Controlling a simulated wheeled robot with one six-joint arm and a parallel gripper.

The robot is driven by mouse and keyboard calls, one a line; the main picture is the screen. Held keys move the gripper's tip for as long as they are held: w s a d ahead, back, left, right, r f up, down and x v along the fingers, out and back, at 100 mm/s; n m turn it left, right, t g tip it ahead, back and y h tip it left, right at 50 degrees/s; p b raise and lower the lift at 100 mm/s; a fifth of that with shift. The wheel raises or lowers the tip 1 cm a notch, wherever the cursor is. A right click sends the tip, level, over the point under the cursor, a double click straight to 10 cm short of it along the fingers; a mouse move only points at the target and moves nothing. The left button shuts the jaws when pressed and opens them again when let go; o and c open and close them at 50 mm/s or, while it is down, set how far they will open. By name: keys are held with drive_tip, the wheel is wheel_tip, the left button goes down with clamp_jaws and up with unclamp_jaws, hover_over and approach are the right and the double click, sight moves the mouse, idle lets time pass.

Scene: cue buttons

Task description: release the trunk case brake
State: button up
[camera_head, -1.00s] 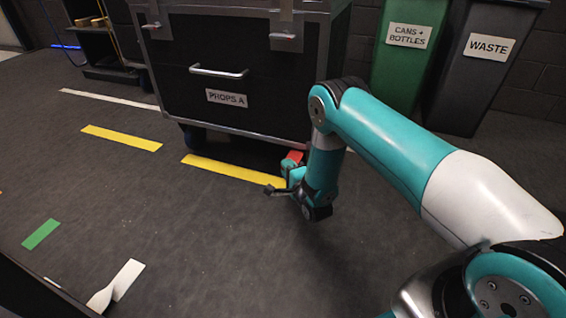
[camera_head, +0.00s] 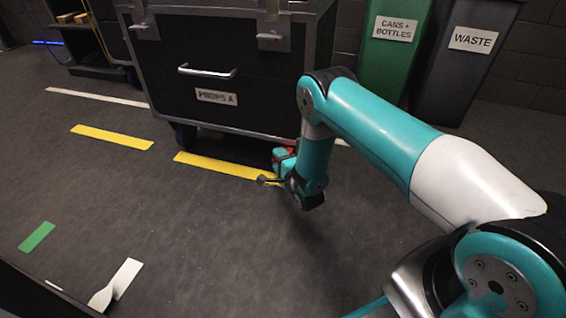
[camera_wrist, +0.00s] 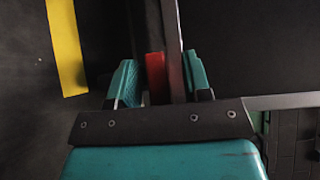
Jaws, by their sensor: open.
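The trunk case (camera_head: 165,75) is a black box with metal edges and a "PROPS A" label, standing on casters. A red part, likely the brake pedal (camera_wrist: 155,70), shows in the wrist view between my fingers, beside a grey metal edge. In the head view, a bit of red (camera_head: 291,151) shows by my gripper at the case's lower front right corner. My gripper (camera_head: 277,165) is low, near the floor. In the wrist view my gripper (camera_wrist: 161,78) is open, with one teal finger on each side of the red part. Contact cannot be told. The right front caster is hidden.
A green bin (camera_head: 385,60) and a grey waste bin (camera_head: 450,75) stand right of the case. Yellow tape (camera_head: 215,165) lies flat in front of it. A dark cart (camera_head: 95,65) stands at the back left. The floor in front is clear.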

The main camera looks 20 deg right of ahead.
drive_tip(key=s+d+r+p, duration=0.1)
drive_tip(key=s+p, duration=1.2)
drive_tip(key=s, duration=0.4)
drive_tip(key=shift+s+d+r+p, duration=0.15)
drive_tip(key=shift+d+r+p, duration=0.05)
drive_tip(key=shift+p, duration=0.15)
